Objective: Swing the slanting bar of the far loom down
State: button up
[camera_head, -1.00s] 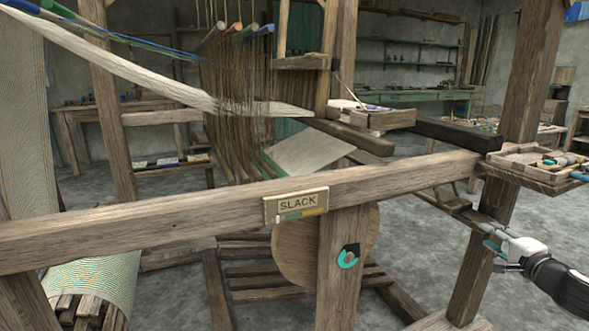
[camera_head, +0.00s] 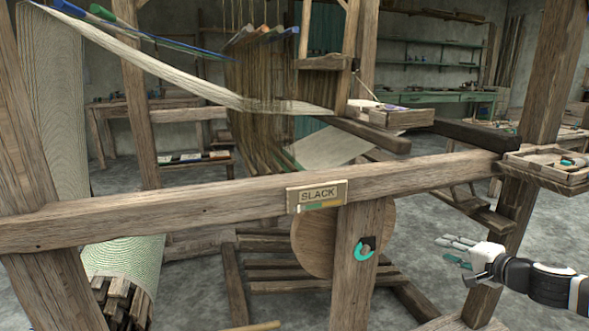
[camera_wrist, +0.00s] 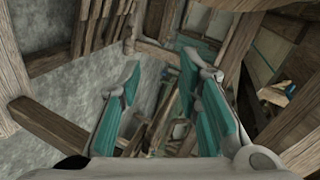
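The wooden loom fills the head view, with a heavy front beam (camera_head: 230,205) across it. A pale warp sheet (camera_head: 170,72) slants down from the upper left. Several slanting timbers show, including a dark bar (camera_head: 462,134) at the right and a lower timber (camera_head: 475,208) behind the right post; I cannot tell which is the task's bar. My gripper (camera_head: 453,249) is at the lower right, below the beam, pointing left. It also shows in the wrist view (camera_wrist: 158,70), its teal-padded fingers apart with nothing between them. It appears clear of the timbers.
A SLACK sign (camera_head: 317,196) sits on the beam. A post (camera_head: 356,280) with a teal hook (camera_head: 364,250) stands below it. A right post (camera_head: 525,120) and tray (camera_head: 548,168) are near my arm. Bare floor shows between the posts.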

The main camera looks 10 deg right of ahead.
jog(key=a+f+n+g+y, duration=0.2)
jog(key=a+f+n+g, duration=0.1)
jog(key=a, duration=0.5)
jog(key=a+f+n+g+y, duration=0.2)
jog(key=a+n+y, duration=0.1)
jog(key=a, duration=0.6)
jog(key=s+a+f+n+g, duration=0.1)
jog(key=s+a+n+g, duration=0.4)
jog(key=a, duration=0.4)
jog(key=s+a+r+n+g+h, duration=0.1)
jog(key=s+a+r+h, duration=0.15)
jog(key=s+r, duration=0.55)
jog(key=s+a+r+n+g+h, duration=0.15)
jog(key=s+a+r, duration=0.3)
jog(key=s, duration=0.75)
jog(key=s+a+r+n+g+h, duration=0.1)
jog(key=s+a+r, duration=0.1)
jog(key=s+r, duration=0.65)
notch_tip(320, 180, up, 33)
jog(key=s+t+p, duration=0.1)
jog(key=t+p, duration=0.2)
jog(key=p, duration=2.9)
jog(key=shift+d+f+t+p, duration=0.15)
jog(key=shift+t+p, duration=0.15)
jog(key=shift+t, duration=0.05)
